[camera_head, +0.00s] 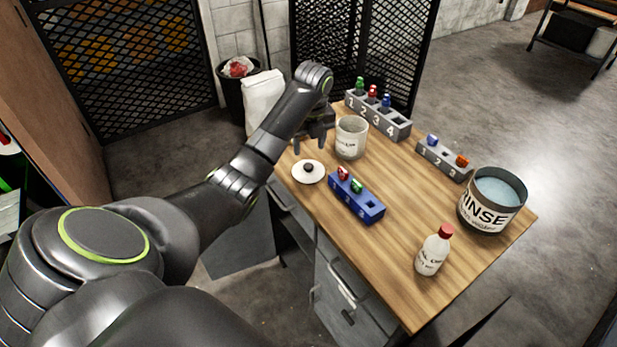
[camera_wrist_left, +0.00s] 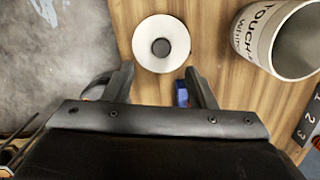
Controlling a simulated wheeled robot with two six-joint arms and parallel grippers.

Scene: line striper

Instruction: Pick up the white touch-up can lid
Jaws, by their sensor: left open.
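The white touch-up can lid (camera_head: 308,172) is a flat white disc with a dark knob, lying on the wooden table near its left edge. It also shows in the left wrist view (camera_wrist_left: 161,44), just beyond my fingertips. My left gripper (camera_head: 313,146) is above the table behind the lid, open and empty, with its two fingers apart in the left wrist view (camera_wrist_left: 155,75). The open touch-up can (camera_head: 351,138) stands upright to the right of the gripper, and shows at the upper right of the left wrist view (camera_wrist_left: 262,36). My right gripper is not in view.
A blue numbered block (camera_head: 357,199) with red and green pieces sits close to the lid. Grey numbered racks (camera_head: 377,118) (camera_head: 443,160) stand farther back. A rinse tub (camera_head: 491,201) and a white bottle with red cap (camera_head: 434,251) stand at the right. The table's front middle is clear.

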